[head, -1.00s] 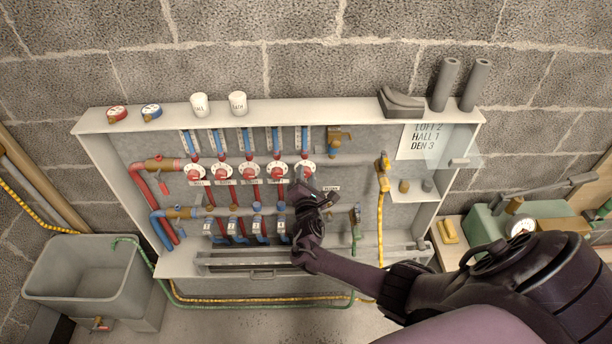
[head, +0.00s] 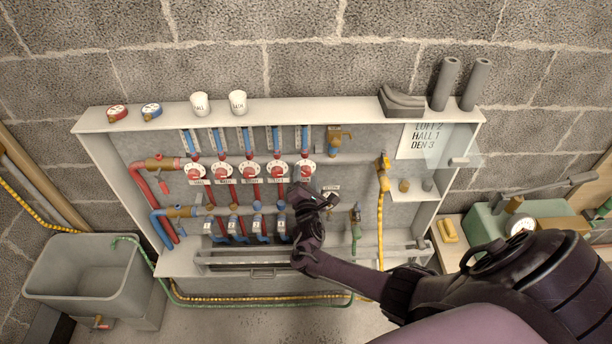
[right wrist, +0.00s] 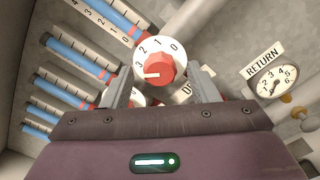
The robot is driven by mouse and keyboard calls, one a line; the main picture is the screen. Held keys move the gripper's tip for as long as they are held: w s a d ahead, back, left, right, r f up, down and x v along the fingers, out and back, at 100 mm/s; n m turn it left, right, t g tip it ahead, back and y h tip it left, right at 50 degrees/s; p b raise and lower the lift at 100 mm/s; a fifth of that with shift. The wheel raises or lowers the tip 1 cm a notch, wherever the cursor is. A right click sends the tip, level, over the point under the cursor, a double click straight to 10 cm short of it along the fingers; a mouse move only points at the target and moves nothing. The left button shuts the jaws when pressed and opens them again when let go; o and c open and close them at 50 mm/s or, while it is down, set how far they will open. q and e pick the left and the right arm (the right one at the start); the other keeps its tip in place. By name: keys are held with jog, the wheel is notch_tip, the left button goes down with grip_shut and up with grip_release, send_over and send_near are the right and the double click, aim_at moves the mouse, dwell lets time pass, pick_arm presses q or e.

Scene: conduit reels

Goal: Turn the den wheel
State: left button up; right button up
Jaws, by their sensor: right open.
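The den wheel is the rightmost red wheel (head: 304,169) in the row on the manifold board. In the right wrist view the den wheel (right wrist: 158,62) has a red knob on a white dial numbered 0 to 3. The knob's white mark points left, just below the 3. The label under it is mostly hidden; only a D shows. My right gripper (head: 299,190) is just below the wheel in the head view. In the right wrist view my open right gripper (right wrist: 165,85) has one finger on each side of the knob, apart from it. My left gripper is out of view.
Several similar wheels (head: 250,172) stand in a row to the left, under blue-and-red gauges. A card (head: 422,141) reads LOFT 2, HALL 1, DEN 3. A RETURN gauge (right wrist: 277,81) is right of the wheel. A grey tub (head: 95,268) stands lower left.

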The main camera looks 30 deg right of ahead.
jog(key=v, duration=0.6)
jog(key=shift+s+a, duration=0.2)
jog(key=shift+s, duration=0.1)
